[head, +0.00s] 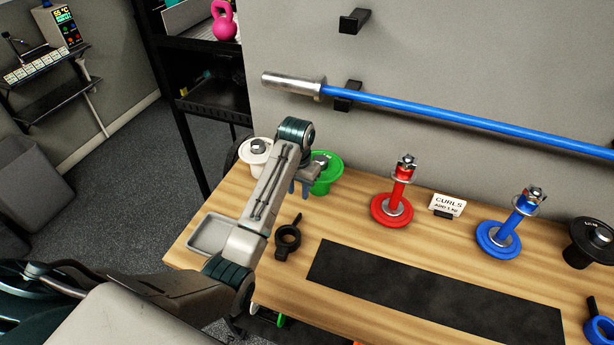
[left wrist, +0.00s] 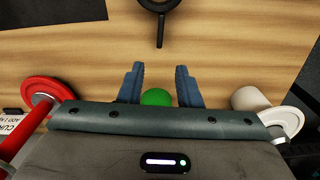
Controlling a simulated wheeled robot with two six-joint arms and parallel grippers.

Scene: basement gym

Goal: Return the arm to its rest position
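My left arm comes in from the left in the head view and reaches over the wooden table. Its gripper (head: 303,186) points down near the table's back left, in front of a green weight plate (head: 327,173) and partly overlapping it. In the left wrist view my left gripper's (left wrist: 160,85) two blue fingers stand apart. A green rounded thing (left wrist: 157,97) shows between them, partly hidden by the gripper body; I see no finger closed on it. My right gripper is not in view.
On the table (head: 350,223) are a white plate (head: 256,152), a black collar (head: 287,238), a red plate stand (head: 392,210), a blue one (head: 498,240), a sign (head: 447,205) and a black mat (head: 430,290). A blue bar (head: 450,121) hangs on the wall. A shelf rack (head: 210,100) stands left.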

